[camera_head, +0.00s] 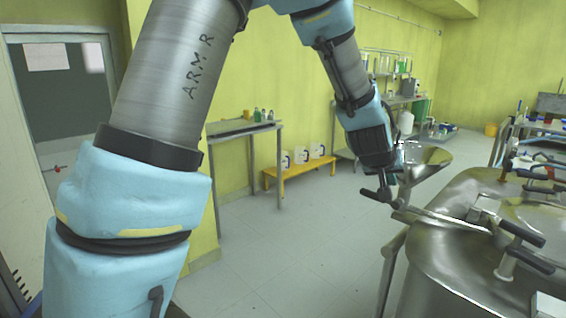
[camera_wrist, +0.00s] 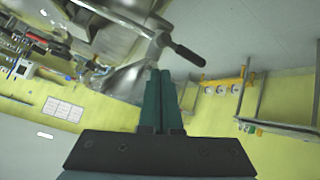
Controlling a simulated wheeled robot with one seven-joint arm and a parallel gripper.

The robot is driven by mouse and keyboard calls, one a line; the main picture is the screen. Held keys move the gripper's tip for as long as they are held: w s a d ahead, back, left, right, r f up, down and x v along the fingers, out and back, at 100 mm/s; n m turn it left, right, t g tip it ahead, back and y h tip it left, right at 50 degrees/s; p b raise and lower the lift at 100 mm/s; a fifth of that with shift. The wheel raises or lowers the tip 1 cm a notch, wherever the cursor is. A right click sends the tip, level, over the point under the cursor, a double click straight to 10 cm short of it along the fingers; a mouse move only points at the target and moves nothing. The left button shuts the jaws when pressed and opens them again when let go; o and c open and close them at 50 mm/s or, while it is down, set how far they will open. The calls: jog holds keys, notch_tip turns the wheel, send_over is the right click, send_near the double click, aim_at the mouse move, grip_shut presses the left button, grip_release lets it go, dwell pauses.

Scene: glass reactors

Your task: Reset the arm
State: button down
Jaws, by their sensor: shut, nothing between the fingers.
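My arm reaches up from the left of the head view and bends down at the centre right. My gripper (camera_head: 390,197) is at its end, beside the left edge of the steel reactor (camera_head: 450,265). In the wrist view my gripper (camera_wrist: 162,72) shows two dark green fingers together, with nothing between them. A handle with a black grip (camera_wrist: 188,54) lies just beyond the fingertips in the wrist view. I cannot tell whether the fingers touch it. Part of the reactor is outside the head view.
Black-handled clamps (camera_head: 520,233) stick up from the reactor lid. A steel funnel-like bowl (camera_head: 425,155) is just behind my gripper. A yellow low bench (camera_head: 300,167) with white jugs and a steel side table (camera_head: 243,128) stand along the wall. The floor (camera_head: 290,240) left of the reactor is clear.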

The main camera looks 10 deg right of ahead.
jog(key=w+a+f+n+g+y, duration=0.1)
jog(key=a+f+y, duration=0.1)
jog(key=a, duration=1.1)
jog(key=w+a+f+n+y, duration=0.1)
jog(key=w+a+f+y, duration=0.15)
jog(key=a, duration=0.95)
jog(key=s+a+f+n+g+y, duration=0.1)
jog(key=s+a, duration=0.4)
jog(key=a, duration=0.4)
jog(key=s+a+f+n+g+y, duration=0.1)
jog(key=s+a+g+y, duration=0.1)
jog(key=s+a, duration=0.3)
jog(key=a, duration=0.4)
jog(key=shift+a+n+g, duration=0.3)
jog(key=shift+a, duration=0.05)
jog(key=c, duration=1.6)
grip_release()
